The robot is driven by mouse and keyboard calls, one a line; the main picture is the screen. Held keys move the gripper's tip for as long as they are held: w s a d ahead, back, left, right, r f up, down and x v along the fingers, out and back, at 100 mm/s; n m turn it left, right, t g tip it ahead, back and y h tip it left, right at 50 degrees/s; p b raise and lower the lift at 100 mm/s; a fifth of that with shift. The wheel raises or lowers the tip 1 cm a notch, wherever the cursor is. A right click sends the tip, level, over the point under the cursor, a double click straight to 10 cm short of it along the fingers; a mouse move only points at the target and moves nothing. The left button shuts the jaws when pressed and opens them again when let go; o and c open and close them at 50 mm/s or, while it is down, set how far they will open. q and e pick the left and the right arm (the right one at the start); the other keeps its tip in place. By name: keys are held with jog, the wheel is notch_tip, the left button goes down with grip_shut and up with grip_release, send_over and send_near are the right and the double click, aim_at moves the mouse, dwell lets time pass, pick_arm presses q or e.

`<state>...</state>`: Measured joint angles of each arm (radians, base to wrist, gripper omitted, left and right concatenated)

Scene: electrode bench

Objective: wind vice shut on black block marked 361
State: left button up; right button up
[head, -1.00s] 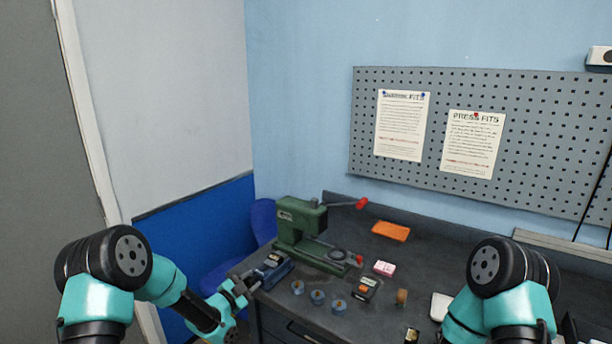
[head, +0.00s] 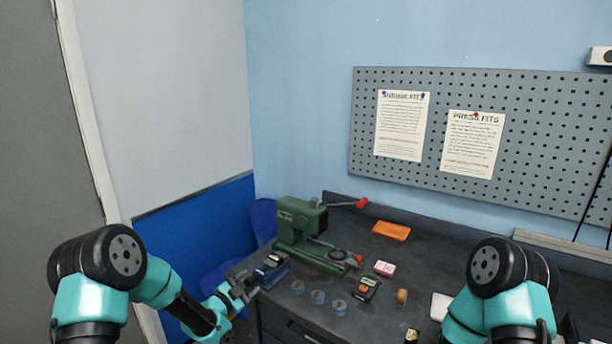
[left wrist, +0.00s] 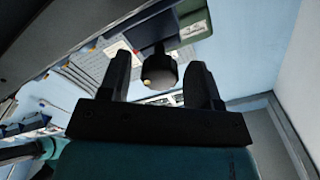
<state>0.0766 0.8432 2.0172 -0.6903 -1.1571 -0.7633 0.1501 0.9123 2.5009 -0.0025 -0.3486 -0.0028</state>
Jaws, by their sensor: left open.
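The small blue vice (head: 268,272) stands at the bench's left end. A dark block with a pale mark (head: 274,259) sits at its jaws; the mark is too small to read, and I cannot tell how tightly it is held. My left gripper (head: 247,287) is open just left of the vice, at its handle end. In the left wrist view, a black round knob (left wrist: 158,72) with a yellowish spot lies between the open fingers of that gripper (left wrist: 160,80), with gaps on both sides. My right arm shows at lower right, but its gripper is out of view.
A green press (head: 300,228) with red-tipped handles stands right behind the vice. Several blue round parts (head: 317,297) lie in front. A black box with an orange display (head: 367,288), a pink-and-white box (head: 385,268) and an orange tray (head: 391,231) lie further right.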

pick_arm(q)
jog(key=shift+v, duration=2.8)
jog(key=s+a+f+n+g+y, duration=0.1)
jog(key=s+f+n+g+y, duration=0.7)
jog(key=s+f, duration=1.15)
jog(key=s+f+n+g+h, duration=0.1)
jog(key=s+f+n+g, duration=0.1)
jog(key=s, duration=0.4)
jog(key=s+f+n+g+h, duration=0.1)
jog(key=s+n+g, duration=0.3)
jog(key=s+n, duration=0.2)
jog(key=shift+s+f, duration=0.4)
